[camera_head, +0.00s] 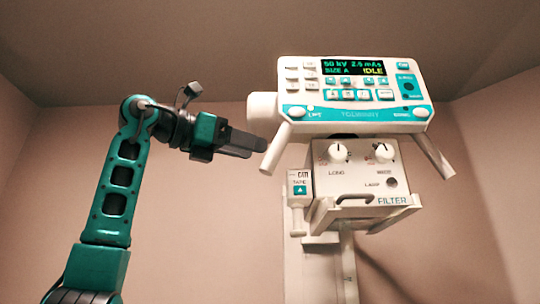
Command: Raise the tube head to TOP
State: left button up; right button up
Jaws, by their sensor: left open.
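The tube head (350,117) is a white and teal console at upper right. Its lit display (352,68) reads 50 kV, SIZE A and IDLE. A white handle slants down on each side, left (275,150) and right (434,157). A pale button marked LIFT (296,111) sits above the left handle, and a similar pale button (420,112) sits at the right. My left gripper (258,144) is open, its dark fingers seen side-on, pointing right at the left handle. I cannot tell whether they touch it. My right gripper is out of view.
Below the head hangs a white box (325,180) with LONG and WIDE knobs and a FILTER tray (365,210). A tape unit (299,190) hangs at its left. A pale column (347,265) stands below. Open space lies between my left arm and the column.

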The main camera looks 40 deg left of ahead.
pick_arm(q)
jog(key=shift+v, duration=2.25)
